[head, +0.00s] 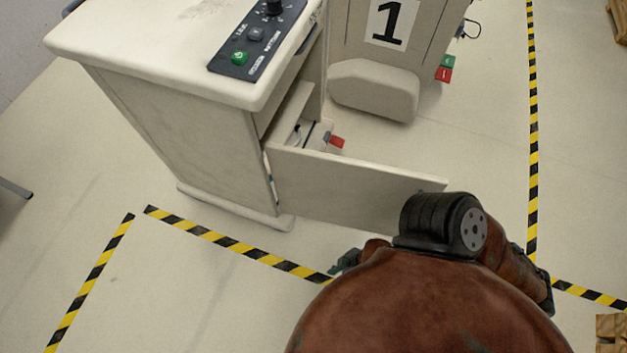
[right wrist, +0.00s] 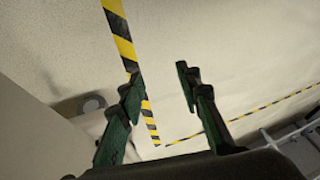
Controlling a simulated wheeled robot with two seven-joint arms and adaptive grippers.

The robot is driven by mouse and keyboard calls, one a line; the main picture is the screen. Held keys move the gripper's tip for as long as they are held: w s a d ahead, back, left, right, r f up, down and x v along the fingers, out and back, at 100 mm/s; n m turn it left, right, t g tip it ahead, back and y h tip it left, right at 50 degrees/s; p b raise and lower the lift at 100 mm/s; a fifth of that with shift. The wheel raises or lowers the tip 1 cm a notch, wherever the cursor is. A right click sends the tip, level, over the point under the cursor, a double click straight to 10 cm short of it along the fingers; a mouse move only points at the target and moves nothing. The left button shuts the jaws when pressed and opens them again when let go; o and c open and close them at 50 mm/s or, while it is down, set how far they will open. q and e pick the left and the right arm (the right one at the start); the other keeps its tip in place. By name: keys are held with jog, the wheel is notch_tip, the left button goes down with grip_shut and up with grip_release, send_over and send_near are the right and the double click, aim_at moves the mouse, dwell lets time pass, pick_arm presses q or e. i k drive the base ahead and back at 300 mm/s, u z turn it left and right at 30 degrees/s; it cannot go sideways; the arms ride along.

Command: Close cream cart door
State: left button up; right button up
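The cream cart (head: 190,120) stands at the upper left of the head view. Its door (head: 345,185) is swung open, hinged near the cart's front corner and reaching right toward my arm. The door's free end is close to my right arm, which overlaps it in the picture; I cannot tell whether they touch. My right gripper (head: 345,262) shows only partly, below the door in the picture and left of my arm. In the right wrist view the right gripper (right wrist: 160,88) has its green fingers apart with nothing between them. My left gripper is not in view.
A control panel (head: 257,38) with a green button is on the cart top. A cream unit marked 1 (head: 375,90) stands behind the door. Yellow-black tape (head: 235,247) marks the floor. The floor left of the gripper is clear. Wooden items (head: 611,333) show at lower right.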

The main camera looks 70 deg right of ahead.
aim_at(358, 194)
jog(key=u, duration=0.05)
jog(key=k, duration=1.15)
jog(key=u, duration=1.5)
jog(key=i, duration=0.45)
jog(key=z, duration=3.45)
